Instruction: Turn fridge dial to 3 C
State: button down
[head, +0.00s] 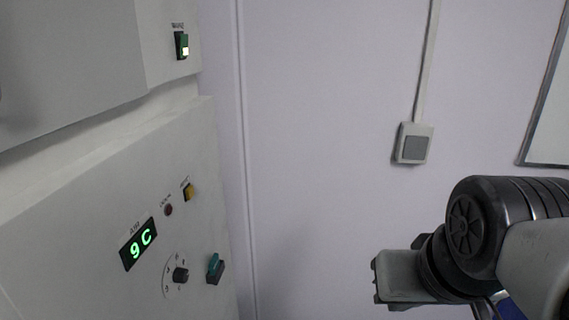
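The fridge dial (181,275) is a small black knob on the white front panel (75,235) at the lower left. A printed scale curves around its left side; its marks are too small to read surely. The green display (139,243) above and left of it reads 9 C. My gripper (378,278) is at the lower right, well to the right of the dial and apart from the panel. Its fingers point left. They show side-on, so I cannot tell whether they are open or shut.
A teal switch (215,268) sits just right of the dial. A yellow button (189,191) and a dark red lamp (168,210) are above it. A lit green switch (182,46) is on the upper unit. A wall switch (413,143) is behind. Free space lies between my gripper and the panel.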

aim_at(180, 276)
jog(key=u, duration=0.45)
jog(key=k+u, duration=0.15)
jog(key=u, duration=0.75)
jog(key=i+l+u, duration=0.3)
jog(key=l, duration=0.15)
jog(key=k, duration=0.05)
